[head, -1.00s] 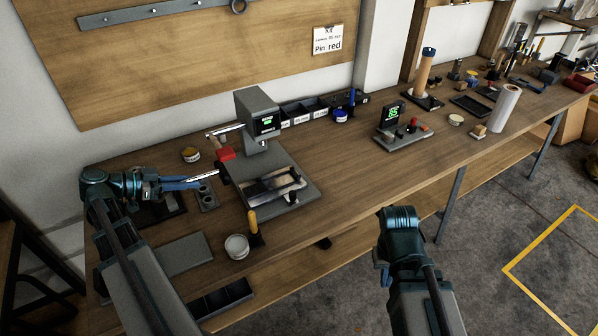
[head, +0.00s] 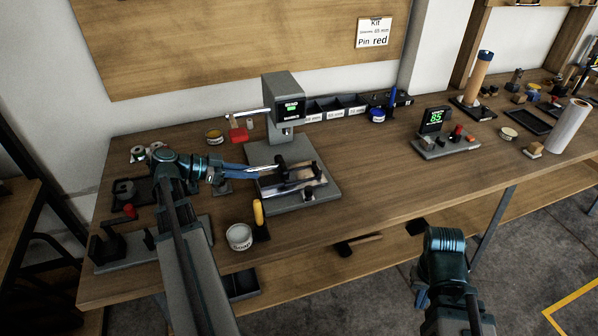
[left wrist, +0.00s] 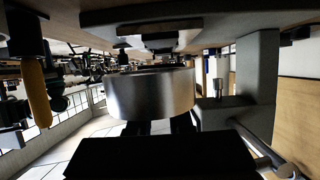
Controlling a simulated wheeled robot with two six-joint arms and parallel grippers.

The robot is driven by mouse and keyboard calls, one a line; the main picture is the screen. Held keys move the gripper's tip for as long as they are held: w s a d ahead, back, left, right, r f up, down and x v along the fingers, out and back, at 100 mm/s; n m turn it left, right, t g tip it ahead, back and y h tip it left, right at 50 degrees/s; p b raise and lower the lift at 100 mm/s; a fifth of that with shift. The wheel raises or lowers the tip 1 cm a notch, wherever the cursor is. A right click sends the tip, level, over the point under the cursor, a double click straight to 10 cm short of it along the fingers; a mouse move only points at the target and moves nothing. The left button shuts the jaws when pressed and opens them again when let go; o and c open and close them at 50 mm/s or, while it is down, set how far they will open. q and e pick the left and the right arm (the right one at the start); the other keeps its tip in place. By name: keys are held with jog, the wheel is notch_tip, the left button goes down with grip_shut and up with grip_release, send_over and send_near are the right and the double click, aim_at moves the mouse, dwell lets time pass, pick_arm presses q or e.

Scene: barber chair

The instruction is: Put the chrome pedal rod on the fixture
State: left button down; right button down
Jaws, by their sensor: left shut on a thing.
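My left gripper (head: 240,173) is shut on the chrome pedal rod (head: 262,169), whose bright end points right. In the left wrist view, which is upside down, a shiny chrome cylinder (left wrist: 150,94) fills the middle, close to the camera. The grey press-like fixture (head: 328,194) has a flat base, an upright head with a lit screen, and a dark and chrome cradle (head: 293,176). The rod's end is over or beside the cradle's left side; I cannot tell whether they touch. My right gripper (head: 445,240) is off the table's front edge; its fingers are not clear.
A yellow-handled tool (head: 258,212) and a white tub (head: 239,237) stand in front of the fixture. Labelled bins (head: 337,107) stand behind. The table right of the fixture is clear up to a display stand (head: 445,143).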

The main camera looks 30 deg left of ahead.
pick_arm(q)
jog(key=w+d, duration=0.2)
jog(key=w, duration=0.1)
jog(key=w+d, duration=0.6)
jog(key=shift+w, duration=0.1)
jog(key=shift+w+d, duration=0.2)
jog(key=shift+w, duration=0.1)
jog(key=shift+b+x, duration=0.55)
jog(key=shift+x, duration=0.5)
notch_tip(320, 180, down, 2)
jog(key=shift+s+a+f+b, duration=0.1)
jog(key=shift+f+b, duration=0.05)
jog(key=shift+b, duration=0.9)
jog(key=shift+f, duration=0.15)
jog(key=c, duration=1.3)
grip_release()
jog(key=shift+f, duration=0.1)
jog(key=o, duration=0.5)
